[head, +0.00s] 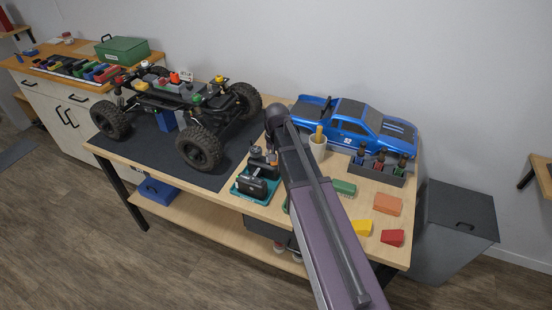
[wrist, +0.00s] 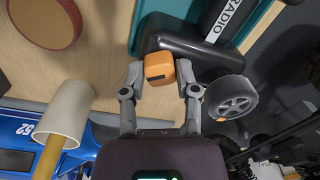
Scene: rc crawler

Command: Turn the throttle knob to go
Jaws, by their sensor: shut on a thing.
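The radio (head: 257,187) is a black transmitter in a teal tray (head: 241,187) on the bench. It also shows in the wrist view (wrist: 185,45), with its label "RADIO" and a grey wheel (wrist: 231,98) at its right side. An orange, block-shaped knob (wrist: 159,66) with a dark mark stands on the near side of the radio, apparently the throttle knob. My gripper (wrist: 161,76) is shut on this knob, one finger on each side. No "go" mark is readable. In the head view my arm hides much of the area around the grip.
The crawler chassis (head: 180,108) stands on a dark mat to the left. The blue body shell (head: 352,125) lies behind, with a white cup (head: 318,149) before it. A grey rack (head: 377,172) and several coloured blocks lie to the right.

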